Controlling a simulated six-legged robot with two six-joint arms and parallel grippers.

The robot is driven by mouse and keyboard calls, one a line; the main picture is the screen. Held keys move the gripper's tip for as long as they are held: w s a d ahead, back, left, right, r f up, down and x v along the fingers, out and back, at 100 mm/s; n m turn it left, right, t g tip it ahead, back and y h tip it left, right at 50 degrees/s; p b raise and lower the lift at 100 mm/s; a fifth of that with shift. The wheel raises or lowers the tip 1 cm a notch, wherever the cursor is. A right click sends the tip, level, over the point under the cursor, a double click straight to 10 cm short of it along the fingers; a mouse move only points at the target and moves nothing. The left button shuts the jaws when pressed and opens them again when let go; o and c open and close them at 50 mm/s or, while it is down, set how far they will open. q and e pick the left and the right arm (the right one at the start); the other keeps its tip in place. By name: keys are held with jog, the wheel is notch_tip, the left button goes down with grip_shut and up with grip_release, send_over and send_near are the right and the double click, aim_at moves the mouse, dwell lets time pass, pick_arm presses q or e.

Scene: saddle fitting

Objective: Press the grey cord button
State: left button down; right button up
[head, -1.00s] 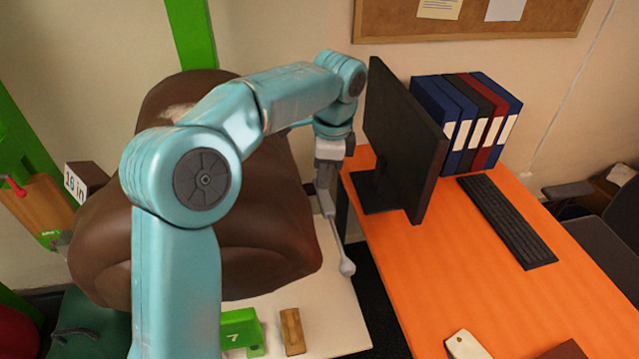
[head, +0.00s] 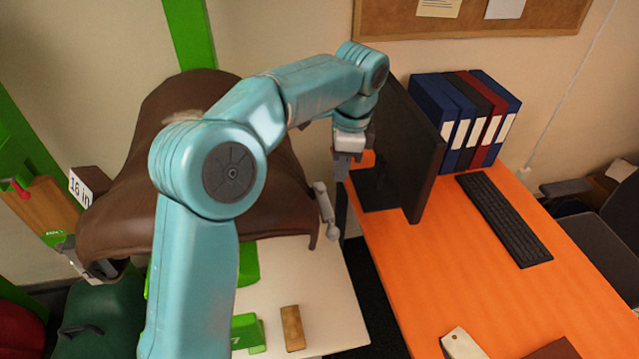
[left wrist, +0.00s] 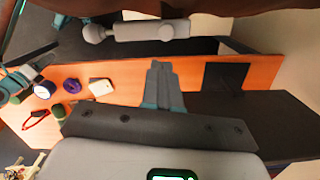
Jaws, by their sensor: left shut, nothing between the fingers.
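A grey rod with a round knob at its lower end (head: 326,208) hangs at the right edge of the brown saddle. It is probably the cord button. In the left wrist view the grey rod (left wrist: 150,31) lies across the top, knob to the left, beyond my fingertips. My left gripper (head: 341,174) points down between the saddle and the monitor, just right of and above the rod, apart from it. Its fingers (left wrist: 162,68) are together and empty. The brown saddle (head: 285,190) is partly hidden behind my left arm. I do not see my right gripper.
The black monitor (head: 420,150) stands close right of my left gripper on the orange desk (head: 430,270). Binders (head: 465,120) and a keyboard (head: 505,220) are farther right. Below the saddle, a pale board (head: 330,300) bears green parts and a wooden block (head: 292,328).

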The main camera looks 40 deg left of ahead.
pick_arm(q)
notch_tip(320, 180, up, 10)
jog(key=w+d+p, duration=0.1)
jog(key=shift+f+p, duration=0.25)
jog(key=shift+p, duration=0.05)
jog(key=shift+s, duration=0.1)
dwell(0.4)
